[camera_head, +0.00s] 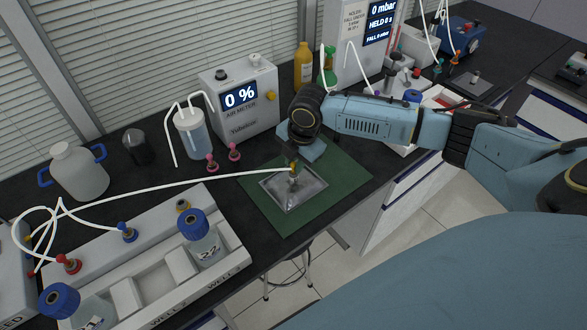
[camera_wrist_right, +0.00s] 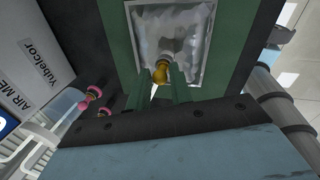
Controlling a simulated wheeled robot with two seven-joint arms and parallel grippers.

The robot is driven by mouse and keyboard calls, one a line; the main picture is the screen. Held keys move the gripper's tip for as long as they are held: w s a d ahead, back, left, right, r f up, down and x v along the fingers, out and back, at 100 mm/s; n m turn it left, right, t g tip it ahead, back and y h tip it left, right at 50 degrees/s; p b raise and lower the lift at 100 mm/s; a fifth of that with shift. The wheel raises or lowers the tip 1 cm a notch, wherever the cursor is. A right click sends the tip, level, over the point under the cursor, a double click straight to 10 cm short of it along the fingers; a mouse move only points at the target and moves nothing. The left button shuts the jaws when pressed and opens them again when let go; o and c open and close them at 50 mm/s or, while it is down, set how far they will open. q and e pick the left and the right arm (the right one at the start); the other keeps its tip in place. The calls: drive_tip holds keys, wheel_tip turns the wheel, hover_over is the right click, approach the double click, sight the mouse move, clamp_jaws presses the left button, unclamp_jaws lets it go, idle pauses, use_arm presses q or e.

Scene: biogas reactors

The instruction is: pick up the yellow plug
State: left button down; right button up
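The yellow plug (camera_wrist_right: 160,73) sits at the neck of a silver foil bag (camera_wrist_right: 174,40) in the right wrist view. In the head view the plug (camera_head: 294,166) is small and partly hidden by my right gripper (camera_head: 293,160), with a white tube running left from it. The bag (camera_head: 310,188) lies on a green mat (camera_head: 345,180). My right gripper (camera_wrist_right: 163,82) has its two fingers on either side of the plug, with a narrow gap between them, and looks shut on it. The exact contact is hard to see. My left gripper is not in view.
Left of the mat stands a white rack (camera_head: 135,262) with blue-capped bottles. Behind are an air meter (camera_head: 240,98), a clear bottle (camera_head: 190,135) and two pink plugs (camera_head: 233,152). The white tube crosses low over the bench. The bench's front edge lies close to the mat.

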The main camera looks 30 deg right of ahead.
clamp_jaws()
drive_tip(key=shift+r, duration=0.15)
